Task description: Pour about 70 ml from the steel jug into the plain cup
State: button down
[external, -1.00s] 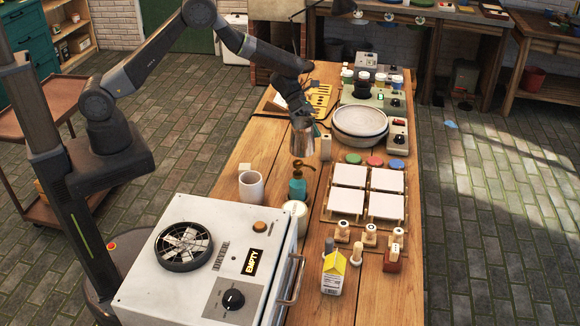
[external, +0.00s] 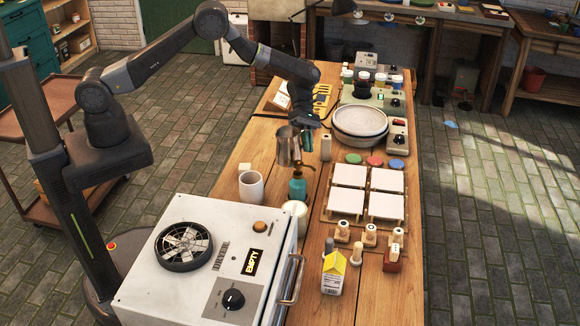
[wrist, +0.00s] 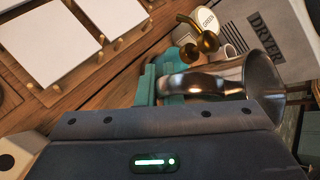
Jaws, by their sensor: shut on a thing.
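My gripper (external: 306,136) is shut on the handle of the steel jug (external: 288,147) and holds it above the table. The jug looks roughly upright in the external view, behind and to the right of the plain cup (external: 251,187). That cup is pale, stands upright on the table by the white machine, and is apart from the jug. In the wrist view the jug (wrist: 264,82) lies to the right of the teal fingers (wrist: 148,86), with its curved handle at them. The liquid inside the jug and the cup's contents cannot be seen.
A teal pump bottle (external: 298,187) stands close below the jug, right of the cup. A white jar (external: 295,209) is in front of it. The white machine (external: 150,275) fills the near left. White tiles (external: 348,175) lie on a rack to the right.

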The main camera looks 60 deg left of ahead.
aim_at(296, 150)
jog(key=shift+s+r, duration=0.1)
jog(key=shift+r, duration=0.05)
jog(key=s+r+m+t, duration=0.1)
jog(key=t, duration=0.1)
jog(key=s+r+m+t, duration=0.1)
jog(key=s+t, duration=0.1)
jog(key=shift+s+a+r+m, duration=0.1)
jog(key=shift+s+m, duration=0.15)
jog(key=shift+m, duration=0.05)
jog(key=shift+s+m+t+b, duration=0.3)
jog(key=shift+s+t+b, duration=0.3)
jog(key=shift+t+b, duration=0.1)
jog(key=r+b, duration=0.1)
jog(key=s+t+b, duration=0.1)
jog(key=shift+r+m+b, duration=0.35)
jog(key=shift+m, duration=0.05)
jog(key=shift+f+t+b, duration=0.2)
jog(key=shift+t+b, duration=0.2)
jog(key=shift+b, duration=0.6)
jog(key=shift+s+m+t+b, duration=0.15)
jog(key=shift+m+t+b, duration=0.15)
jog(key=shift+b, duration=0.55)
jog(key=s+t+b, duration=0.1)
jog(key=b, duration=0.4)
jog(key=shift+f+m+b, duration=0.3)
jog(key=shift+m+b, duration=0.05)
jog(key=shift+m, duration=0.05)
